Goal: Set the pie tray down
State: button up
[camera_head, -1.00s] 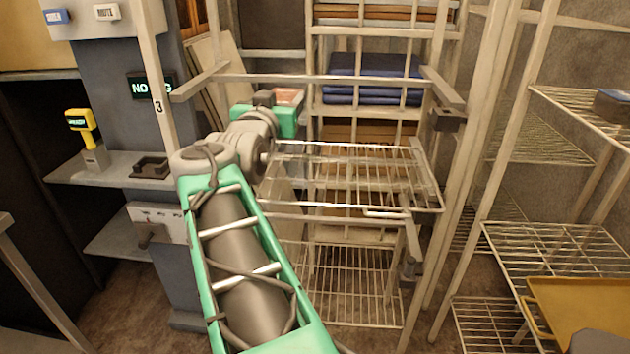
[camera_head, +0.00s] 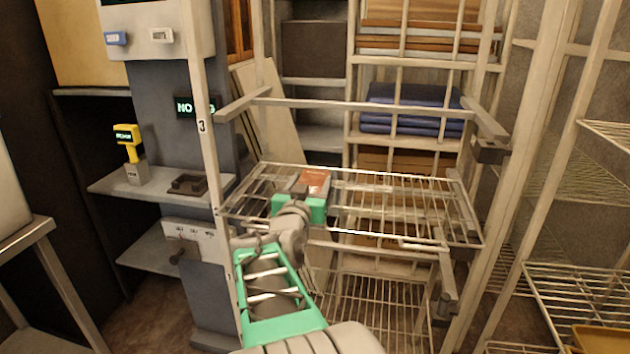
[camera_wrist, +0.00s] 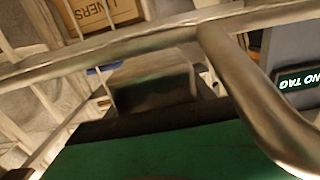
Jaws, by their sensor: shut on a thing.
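The pie tray (camera_head: 315,182) shows as a small reddish-brown, flat-topped shape at the end of my arm. My green gripper (camera_head: 303,198) is shut on it, but its fingers are mostly hidden in the head view. Tray and gripper are at the left half of a wire shelf (camera_head: 375,215) in the pale metal rack. I cannot tell whether the tray touches the wires. In the wrist view, a blurred grey block (camera_wrist: 150,82) stands beyond the green gripper body, with metal bars close in front of the camera. I cannot tell whether that block is the tray.
The shelf's right part is bare. Folded blue cloths (camera_head: 412,108) lie behind. A side ledge (camera_head: 130,187) holds a yellow scanner (camera_head: 128,142). More wire racks stand right.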

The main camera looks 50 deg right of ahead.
aim_at(315, 178)
jog(key=shift+w+d, duration=0.2)
jog(key=shift+d, duration=0.3)
jog(key=d, duration=0.1)
jog(key=w+d, duration=0.1)
jog(key=d+f, duration=0.1)
jog(key=shift+w+d+f, duration=0.1)
jog(key=shift+w+d, duration=0.15)
jog(key=shift+a, duration=0.1)
jog(key=shift+f, duration=0.15)
jog(key=o, duration=1.7)
jog(key=shift+o, duration=0.2)
jog(key=shift+r, duration=0.25)
jog(key=v, duration=1.2)
jog(key=shift+f+b, duration=0.1)
jog(key=shift+b, duration=0.2)
